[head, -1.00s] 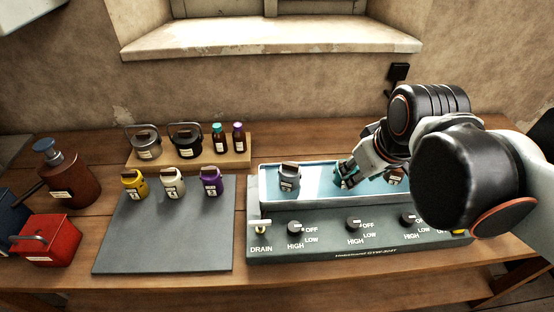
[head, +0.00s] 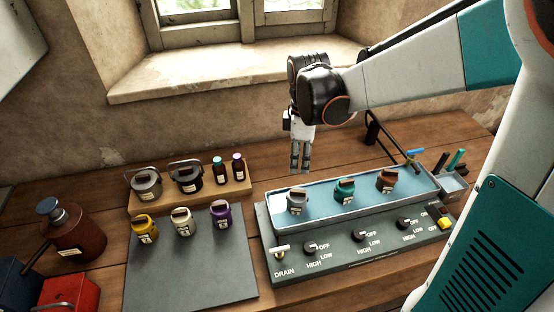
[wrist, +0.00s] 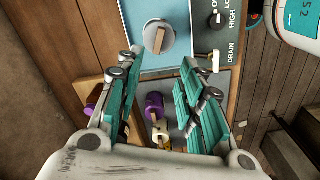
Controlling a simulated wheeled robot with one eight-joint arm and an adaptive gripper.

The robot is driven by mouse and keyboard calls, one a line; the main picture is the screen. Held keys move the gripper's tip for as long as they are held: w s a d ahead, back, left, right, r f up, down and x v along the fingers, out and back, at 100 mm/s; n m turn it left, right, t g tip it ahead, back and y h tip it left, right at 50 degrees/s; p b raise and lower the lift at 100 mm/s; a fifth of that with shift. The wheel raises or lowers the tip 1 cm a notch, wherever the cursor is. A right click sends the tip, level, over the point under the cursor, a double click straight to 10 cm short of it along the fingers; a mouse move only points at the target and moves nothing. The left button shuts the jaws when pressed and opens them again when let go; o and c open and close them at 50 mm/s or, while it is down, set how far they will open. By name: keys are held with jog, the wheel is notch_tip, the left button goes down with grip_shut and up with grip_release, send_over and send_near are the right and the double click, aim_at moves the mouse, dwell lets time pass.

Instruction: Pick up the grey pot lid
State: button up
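The grey pot (head: 297,204) stands at the left end of the blue water bath, its grey lid (head: 297,193) on top with a brown wooden handle. In the wrist view the round grey lid (wrist: 147,46) shows from above, its handle bar (wrist: 158,40) near the middle. My gripper (head: 300,171) points down above the back of the bath, above and apart from the lid. The wrist view shows its two teal-padded fingers (wrist: 160,68) spread with nothing held between them.
The bath (head: 424,183) also holds a teal pot (head: 344,191) and a brown pot (head: 387,181). A grey mat (head: 185,280) with yellow, white and purple pots lies to the left. A wooden board (head: 240,195) behind it bears two handled pots and two bottles. A tap (head: 413,157) stands behind the bath.

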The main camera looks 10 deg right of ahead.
aim_at(298, 190)
notch_tip(298, 190, down, 13)
jog(key=shift+r+b, duration=0.1)
jog(key=shift+b, duration=1.15)
jog(key=shift+c, duration=0.6)
grip_shut()
